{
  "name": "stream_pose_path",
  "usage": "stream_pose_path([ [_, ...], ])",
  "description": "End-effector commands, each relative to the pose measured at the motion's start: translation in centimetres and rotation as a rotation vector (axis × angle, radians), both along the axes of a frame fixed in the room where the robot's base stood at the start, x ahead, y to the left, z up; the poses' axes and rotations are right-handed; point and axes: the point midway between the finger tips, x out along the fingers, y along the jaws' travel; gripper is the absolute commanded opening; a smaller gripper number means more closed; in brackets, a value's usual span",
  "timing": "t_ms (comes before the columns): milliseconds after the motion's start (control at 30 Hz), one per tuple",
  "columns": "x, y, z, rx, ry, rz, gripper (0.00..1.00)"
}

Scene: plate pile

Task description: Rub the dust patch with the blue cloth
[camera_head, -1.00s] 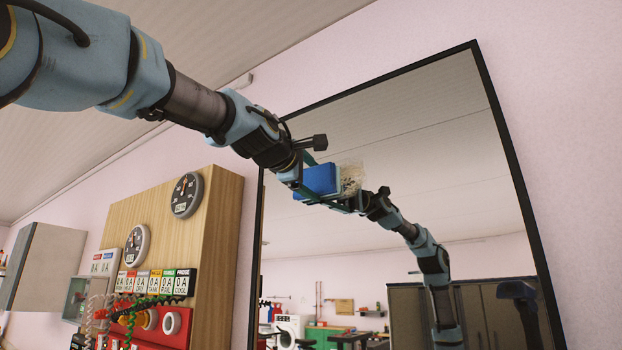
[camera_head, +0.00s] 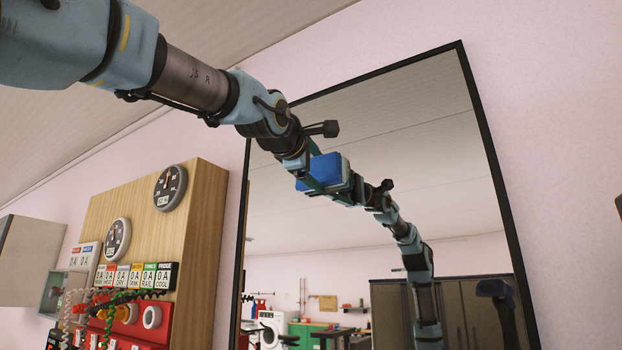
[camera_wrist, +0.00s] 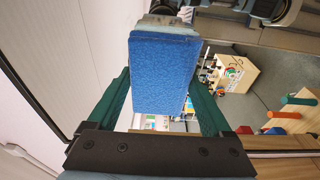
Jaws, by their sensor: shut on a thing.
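The blue cloth (camera_head: 322,168) is a thick blue pad. My gripper (camera_head: 316,177) is shut on it and holds it up against or very close to the large black-framed mirror (camera_head: 420,125); I cannot tell whether it touches the glass. In the wrist view the cloth (camera_wrist: 163,78) fills the space between the two green fingers of my gripper (camera_wrist: 160,92). The dust patch is not visible now; the cloth and gripper may be hiding it.
The mirror reflects my arm and the room behind. To its left, a wooden panel (camera_head: 207,225) carries gauges (camera_head: 170,188), coloured labels (camera_head: 135,276) and coiled cables. A grey cabinet (camera_head: 30,260) hangs further left. The mirror's upper right is clear.

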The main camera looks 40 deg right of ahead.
Motion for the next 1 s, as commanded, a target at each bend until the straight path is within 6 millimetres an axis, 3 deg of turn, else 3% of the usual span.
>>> stream_pose_path([
  [1000,-5.6,-1.5,-0.1,0.0,0.001,-0.001,0.39],
])
